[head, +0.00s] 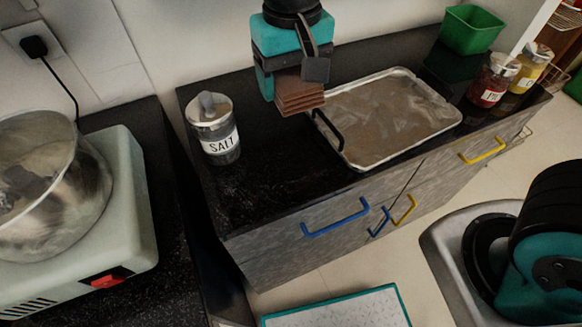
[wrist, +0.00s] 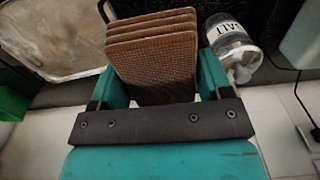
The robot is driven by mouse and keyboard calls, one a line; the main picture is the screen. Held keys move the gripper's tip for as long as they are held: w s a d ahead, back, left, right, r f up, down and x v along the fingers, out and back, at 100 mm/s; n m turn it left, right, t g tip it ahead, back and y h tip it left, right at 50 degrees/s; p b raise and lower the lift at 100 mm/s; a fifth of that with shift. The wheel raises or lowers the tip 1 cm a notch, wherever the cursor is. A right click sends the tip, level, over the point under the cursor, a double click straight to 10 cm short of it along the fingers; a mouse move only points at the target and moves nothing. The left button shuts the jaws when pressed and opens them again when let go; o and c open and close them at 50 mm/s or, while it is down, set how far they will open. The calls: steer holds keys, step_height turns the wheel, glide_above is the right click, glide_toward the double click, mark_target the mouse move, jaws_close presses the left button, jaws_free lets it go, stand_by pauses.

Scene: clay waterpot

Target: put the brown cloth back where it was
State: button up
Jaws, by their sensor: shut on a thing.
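The brown cloth (head: 299,93) is a folded, layered block with a woven face. It also shows upright between the teal fingers in the wrist view (wrist: 152,62). My gripper (head: 284,84) is shut on it, with one finger on each side (wrist: 158,84). In the head view the cloth hangs over the black counter (head: 262,187), between the salt jar (head: 213,128) and the metal tray (head: 352,159). It overlaps the tray's left back edge in that view. I cannot tell how far above the counter it is.
The tray has a dark handle (head: 329,131) on its left side. A green bin (head: 469,30), a red jar (head: 492,80) and a yellow jar (head: 530,66) stand at right. A mixer base (head: 118,220) with a steel bowl is at left. The counter's front left is clear.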

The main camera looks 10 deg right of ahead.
mark_target(291, 164)
step_height(291, 164, down, 19)
steer(key=shift+f+b, duration=0.1)
steer(key=shift+b, duration=0.25)
steer(key=shift+f, duration=0.1)
steer(key=o, duration=0.9)
step_height(291, 164, up, 12)
steer(key=r, duration=0.1)
steer(key=s+d+r+n+y, duration=0.1)
steer(key=s+d+r, duration=0.1)
steer(key=s+r, duration=0.1)
steer(key=s+d+r+n+y, duration=0.1)
steer(key=s+d+r+n, duration=0.1)
steer(key=s+r, duration=0.2)
steer(key=s+d+r+n+y, duration=0.2)
steer(key=s+r, duration=0.2)
steer(key=s, duration=0.2)
steer(key=shift+s+d, duration=0.2)
steer(key=shift+s, duration=0.15)
